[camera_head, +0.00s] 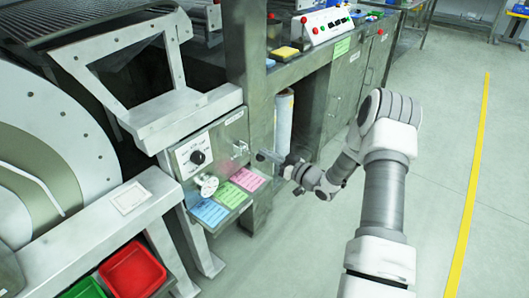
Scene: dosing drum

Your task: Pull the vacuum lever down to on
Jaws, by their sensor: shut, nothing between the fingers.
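A steel control panel (222,135) stands left of centre in the head view. A small metal fitting (240,148) sticks out on its right side; it looks like the lever, but its handle position is too small to tell. My gripper (262,156) is shut and empty, pointing left at this fitting. Its tips are close to the fitting's right side; I cannot tell whether they touch.
A black knob on a white dial plate (197,157) and a pale round handle (208,185) sit left of the fitting. Blue, pink and green cards (228,195) lie on a ledge below. Red and green bins (133,271) stand lower left. Open floor (440,160) lies right.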

